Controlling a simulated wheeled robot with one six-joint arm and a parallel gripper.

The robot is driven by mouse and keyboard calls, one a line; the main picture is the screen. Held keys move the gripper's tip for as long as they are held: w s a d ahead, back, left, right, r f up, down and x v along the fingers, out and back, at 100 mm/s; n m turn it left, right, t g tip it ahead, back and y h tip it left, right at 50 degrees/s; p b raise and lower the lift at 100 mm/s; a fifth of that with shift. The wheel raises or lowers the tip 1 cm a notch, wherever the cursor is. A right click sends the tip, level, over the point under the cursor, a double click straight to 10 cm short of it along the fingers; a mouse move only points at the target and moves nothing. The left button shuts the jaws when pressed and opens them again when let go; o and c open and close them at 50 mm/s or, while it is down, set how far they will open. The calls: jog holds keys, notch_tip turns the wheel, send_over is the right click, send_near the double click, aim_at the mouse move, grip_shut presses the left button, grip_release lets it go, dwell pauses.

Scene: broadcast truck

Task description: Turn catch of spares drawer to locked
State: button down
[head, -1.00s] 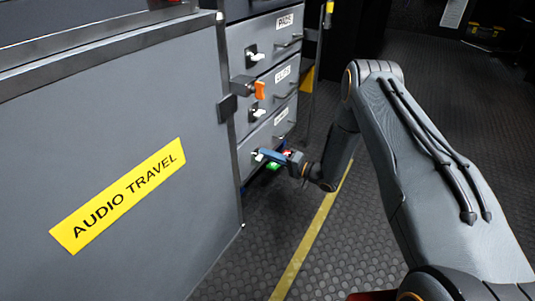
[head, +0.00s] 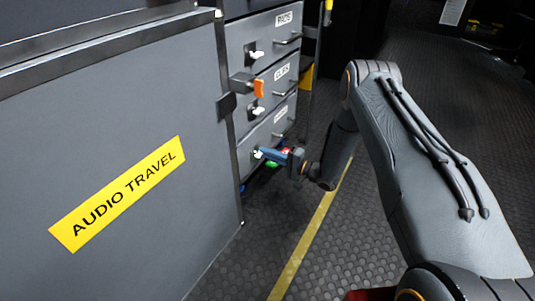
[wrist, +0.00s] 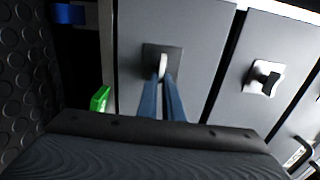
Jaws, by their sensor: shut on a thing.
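The lowest labelled drawer (head: 270,139) in the grey stack has a small white catch (head: 257,154) at its left side. Its label (head: 281,113) is too small to read. My gripper (head: 263,153) reaches in from the right at this catch. In the wrist view the catch (wrist: 163,65) is a white tab on a dark square plate. My gripper's blue fingers (wrist: 163,82) are shut on the tab and partly hide it. The tab appears roughly in line with the fingers; its exact angle is hard to tell.
The neighbouring drawer's catch (wrist: 265,78) is clear of my gripper. An orange lever (head: 259,88) juts out above. Green (wrist: 100,98) and blue (wrist: 68,14) items lie close beside the drawer. The AUDIO TRAVEL case (head: 110,150) stands at left. Open floor (head: 290,215) lies in front.

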jog(key=shift+s+a+f, duration=0.1)
jog(key=shift+s+f, duration=0.05)
jog(key=shift+s, duration=0.05)
jog(key=c, duration=1.9)
grip_release()
jog(key=shift+w+a, duration=0.1)
jog(key=p+v, duration=0.3)
jog(key=v, duration=0.5)
